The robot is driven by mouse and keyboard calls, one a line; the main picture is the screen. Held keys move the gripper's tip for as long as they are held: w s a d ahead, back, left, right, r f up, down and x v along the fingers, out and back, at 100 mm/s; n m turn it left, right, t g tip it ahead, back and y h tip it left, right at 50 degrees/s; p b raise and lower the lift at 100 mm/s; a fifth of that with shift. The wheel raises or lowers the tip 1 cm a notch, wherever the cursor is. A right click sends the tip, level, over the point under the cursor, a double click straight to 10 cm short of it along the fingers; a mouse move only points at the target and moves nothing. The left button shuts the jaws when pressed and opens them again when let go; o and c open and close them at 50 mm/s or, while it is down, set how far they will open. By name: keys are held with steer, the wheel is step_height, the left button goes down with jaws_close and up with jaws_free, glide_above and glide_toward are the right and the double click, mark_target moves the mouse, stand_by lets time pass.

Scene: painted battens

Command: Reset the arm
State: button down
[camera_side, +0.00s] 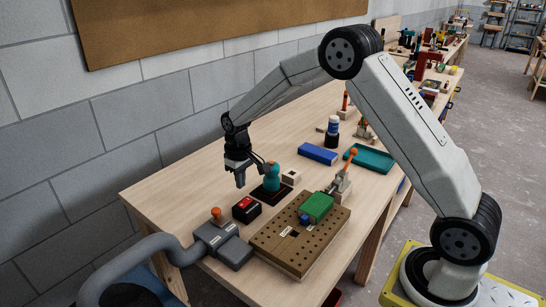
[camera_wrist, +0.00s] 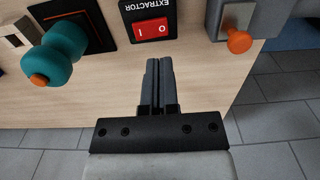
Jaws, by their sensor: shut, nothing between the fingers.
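My gripper (camera_side: 240,181) hangs above the left part of the workbench in the side view, with its fingers pointing down. In the wrist view my gripper (camera_wrist: 159,62) shows its two fingers together, with nothing between them. It is apart from the bench objects. The black extractor switch box with a red rocker (camera_side: 246,208) sits just below and beside it; in the wrist view the switch (camera_wrist: 151,27) is just beyond the fingertips. My arm reaches over the bench from its base at the right.
A teal knobbed handle (camera_side: 271,178) stands right of the gripper. A grey clamp with an orange knob (camera_side: 217,215) sits at the front edge. A perforated board (camera_side: 300,243) holds a green block (camera_side: 316,207). A blue block (camera_side: 317,153) and teal tray (camera_side: 370,158) lie farther back.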

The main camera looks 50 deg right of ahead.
steer(key=shift+r, duration=0.4)
steer(key=s+a+r+t, duration=0.1)
steer(key=s+a, duration=0.1)
steer(key=s, duration=0.9)
steer(key=s+a+r+t, duration=0.1)
steer(key=s+r, duration=0.1)
steer(key=s, duration=1)
steer(key=shift+a+t, duration=0.3)
steer(key=shift+a, duration=0.1)
